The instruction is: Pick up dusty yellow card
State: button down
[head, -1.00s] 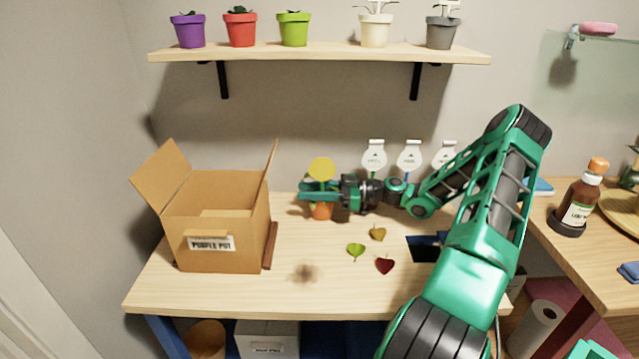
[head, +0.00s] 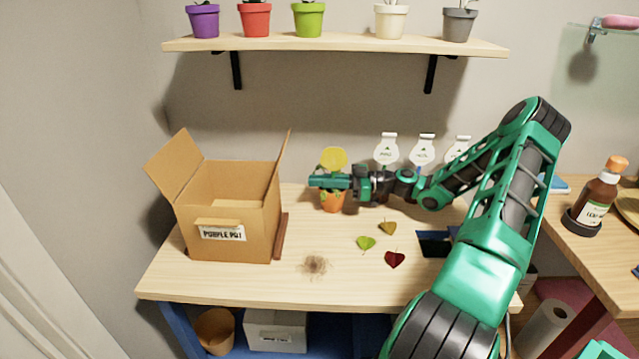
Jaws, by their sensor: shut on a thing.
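The yellow card (head: 334,158) is a round yellow disc standing upright at the back of the table, just above an orange pot (head: 333,203). My gripper (head: 328,182) reaches in from the right, level, between the disc and the pot. It is shut on the card low down, and its fingers hide the card's lower part. I cannot tell whether the card's lower end is still inside the pot. Any dust on the card is too small to see.
An open cardboard box (head: 228,218) stands left on the table (head: 215,283). Leaves (head: 366,243) and a brown dirt patch (head: 314,265) lie in front. White round-topped tags (head: 422,149) stand behind my arm. A shelf (head: 340,45) with several pots hangs above.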

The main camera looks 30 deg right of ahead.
notch_tip(320, 180, up, 17)
jog(key=shift+r, duration=0.15)
dwell(0.4)
dwell(1.2)
notch_tip(320, 180, down, 18)
jog(key=shift+r, duration=0.15)
dwell(0.4)
jog(key=shift+f, duration=0.2)
jog(key=c, duration=1.9)
grip_release()
